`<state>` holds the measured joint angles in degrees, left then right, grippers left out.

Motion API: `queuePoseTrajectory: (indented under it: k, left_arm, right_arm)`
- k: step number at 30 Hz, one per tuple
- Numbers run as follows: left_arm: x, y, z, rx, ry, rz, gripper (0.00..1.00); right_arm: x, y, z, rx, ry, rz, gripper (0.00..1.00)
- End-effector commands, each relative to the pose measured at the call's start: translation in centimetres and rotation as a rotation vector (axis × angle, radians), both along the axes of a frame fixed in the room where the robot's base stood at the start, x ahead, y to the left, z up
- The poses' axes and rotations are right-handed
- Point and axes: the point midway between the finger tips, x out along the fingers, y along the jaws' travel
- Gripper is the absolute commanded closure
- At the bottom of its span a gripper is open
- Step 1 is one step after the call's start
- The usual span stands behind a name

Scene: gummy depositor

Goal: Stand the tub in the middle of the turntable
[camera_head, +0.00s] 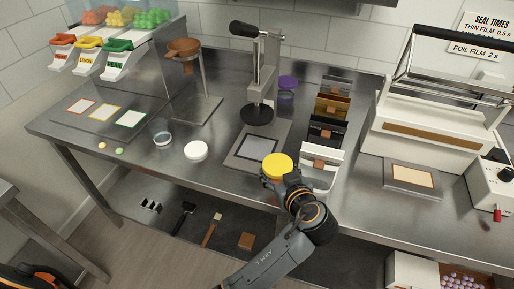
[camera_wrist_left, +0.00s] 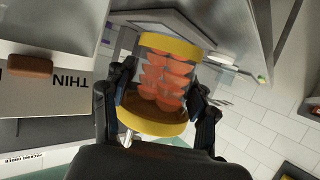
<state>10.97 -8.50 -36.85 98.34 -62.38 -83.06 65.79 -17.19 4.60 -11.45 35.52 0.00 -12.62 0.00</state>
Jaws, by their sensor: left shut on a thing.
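The tub (camera_head: 276,166) has a yellow lid and is in my left gripper (camera_head: 285,184), over the front of the steel table near the grey square mat. In the left wrist view the tub (camera_wrist_left: 163,77) is clear with orange pieces inside and yellow bands at both ends. The left gripper's fingers (camera_wrist_left: 160,105) are shut on its two sides. A black round disc (camera_head: 257,115) lies under the lever stand (camera_head: 262,75); I cannot tell whether it is the turntable. My right gripper is not in view.
The grey mat (camera_head: 243,163) lies left of the tub. A rack of film cards (camera_head: 321,160) stands close on the right, with the sealer (camera_head: 420,128) beyond. A white round lid (camera_head: 196,151) and a clear ring (camera_head: 163,139) lie to the left.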

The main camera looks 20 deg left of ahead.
Motion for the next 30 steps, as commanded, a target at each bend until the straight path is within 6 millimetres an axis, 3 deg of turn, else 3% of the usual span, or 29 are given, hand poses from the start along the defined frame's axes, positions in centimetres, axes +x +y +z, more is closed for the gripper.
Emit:
queuePoseTrajectory:
  k: [9, 13, 24, 30]
  left_arm:
    - [0.2, 0.0, 0.0, 0.001, -0.001, 0.001, 1.0]
    - [1.3, 0.8, 0.0, 0.004, -0.002, 0.002, 1.0]
    - [8.7, 5.9, -0.1, 0.005, -0.004, 0.002, 1.0]
    - [11.8, 8.0, -0.1, 0.003, -0.002, 0.001, 1.0]
  right_arm:
    - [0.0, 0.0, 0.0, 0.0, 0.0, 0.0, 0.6]
    - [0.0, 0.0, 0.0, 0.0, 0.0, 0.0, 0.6]
    - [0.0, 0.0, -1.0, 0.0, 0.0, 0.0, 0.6]
    - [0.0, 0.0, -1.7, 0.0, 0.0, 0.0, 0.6]
